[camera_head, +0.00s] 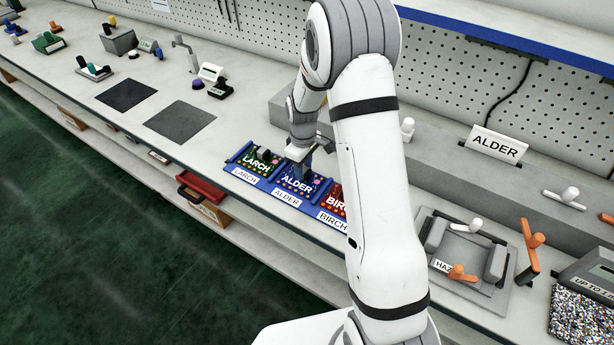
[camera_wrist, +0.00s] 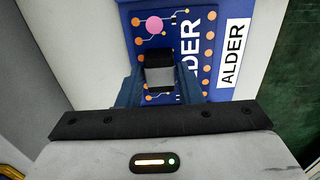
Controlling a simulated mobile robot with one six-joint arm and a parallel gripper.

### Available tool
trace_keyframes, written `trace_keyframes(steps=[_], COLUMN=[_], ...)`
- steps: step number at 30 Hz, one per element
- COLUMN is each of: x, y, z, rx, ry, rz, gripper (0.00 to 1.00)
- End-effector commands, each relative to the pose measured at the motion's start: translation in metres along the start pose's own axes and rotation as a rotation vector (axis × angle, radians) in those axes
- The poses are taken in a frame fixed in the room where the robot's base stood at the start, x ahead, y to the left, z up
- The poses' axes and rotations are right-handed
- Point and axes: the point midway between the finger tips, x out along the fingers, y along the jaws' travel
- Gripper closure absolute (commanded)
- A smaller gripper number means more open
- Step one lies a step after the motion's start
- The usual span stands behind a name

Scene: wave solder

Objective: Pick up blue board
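The blue board (camera_head: 296,183), marked ALDER, lies in the middle place of a blue tray (camera_head: 264,184), between a green LARCH board (camera_head: 257,161) and a red BIRCH board (camera_head: 337,201). The blue board also shows in the wrist view (camera_wrist: 196,22), with white lettering, orange dots and a pink disc. My gripper (camera_wrist: 159,76) points down over this board. Its two dark blue fingers stand apart on either side of a small black-and-grey piece that fills the gap. Whether they press on it is unclear. In the head view my wrist hides part of the board.
A grey fixture (camera_head: 468,249) with orange and white clamps stands to the right. An ALDER sign (camera_head: 497,145) stands on the grey ledge behind. Two dark mats (camera_head: 181,121) lie bare on the bench to the left. The tray sits near the bench's front edge.

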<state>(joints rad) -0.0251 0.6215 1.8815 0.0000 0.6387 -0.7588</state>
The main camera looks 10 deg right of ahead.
Motion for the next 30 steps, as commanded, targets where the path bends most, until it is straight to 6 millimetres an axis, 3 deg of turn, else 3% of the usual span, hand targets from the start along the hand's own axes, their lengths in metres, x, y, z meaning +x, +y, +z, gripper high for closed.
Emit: trace_keyframes(steps=[11, 20, 25, 30], x=[0.0, -0.001, -0.019, -0.054], y=[0.0, 0.0, 0.0, 0.0], z=[0.0, -0.001, -0.001, -0.002], rx=[-0.001, -0.001, -0.002, -0.002], ry=[0.0, 0.001, 0.003, 0.005], rz=[0.0, 0.001, 0.003, 0.005], gripper=[0.99, 1.0, 1.0, 1.0])
